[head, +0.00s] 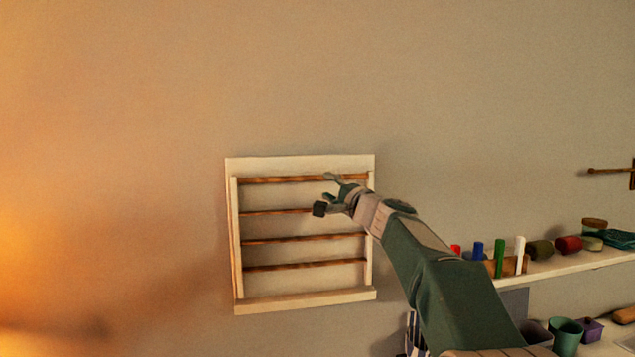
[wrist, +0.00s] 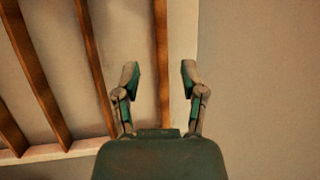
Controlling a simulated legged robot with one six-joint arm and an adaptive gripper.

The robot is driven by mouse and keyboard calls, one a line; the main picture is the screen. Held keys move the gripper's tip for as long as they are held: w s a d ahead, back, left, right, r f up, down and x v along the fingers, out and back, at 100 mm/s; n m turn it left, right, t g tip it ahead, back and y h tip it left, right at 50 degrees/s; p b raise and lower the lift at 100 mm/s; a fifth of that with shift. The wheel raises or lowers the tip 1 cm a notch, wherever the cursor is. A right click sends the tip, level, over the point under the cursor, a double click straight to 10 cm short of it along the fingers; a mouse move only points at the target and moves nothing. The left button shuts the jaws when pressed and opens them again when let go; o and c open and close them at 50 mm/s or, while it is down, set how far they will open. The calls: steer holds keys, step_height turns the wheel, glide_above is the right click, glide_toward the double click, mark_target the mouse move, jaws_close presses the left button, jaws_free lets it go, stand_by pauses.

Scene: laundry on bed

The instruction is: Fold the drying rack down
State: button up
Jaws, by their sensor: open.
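The drying rack (head: 305,297) is a pale wooden frame with several brown rods, mounted on the wall and standing upright, flat against it. My gripper (head: 323,192) is in front of the rack's upper right part, near the top rod (head: 290,180). In the wrist view my gripper (wrist: 160,78) is open, its two fingers apart with a brown rod (wrist: 161,60) showing between them. I cannot tell whether the fingers touch the rod. Part of the second rod is hidden behind my gripper in the head view.
A shelf (head: 560,266) to the right holds several coloured items, including a green cylinder (head: 499,258). Below it are a green cup (head: 566,335) and other items. A wooden peg (head: 605,171) sticks out at far right. The wall left of the rack is clear.

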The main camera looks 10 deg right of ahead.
mark_target(309, 180)
steer(key=w+a, duration=0.3)
steer(key=a, duration=0.1)
steer(key=shift+r, duration=0.3)
steer(key=shift+w+a, duration=0.1)
steer(key=shift+w, duration=0.25)
steer(key=shift+w+d, duration=0.2)
steer(key=shift+d, duration=0.05)
steer(key=shift+w+d+r, duration=0.15)
steer(key=shift+d, duration=0.55)
steer(key=shift+a, duration=0.75)
jaws_close()
steer(key=shift+d, duration=0.15)
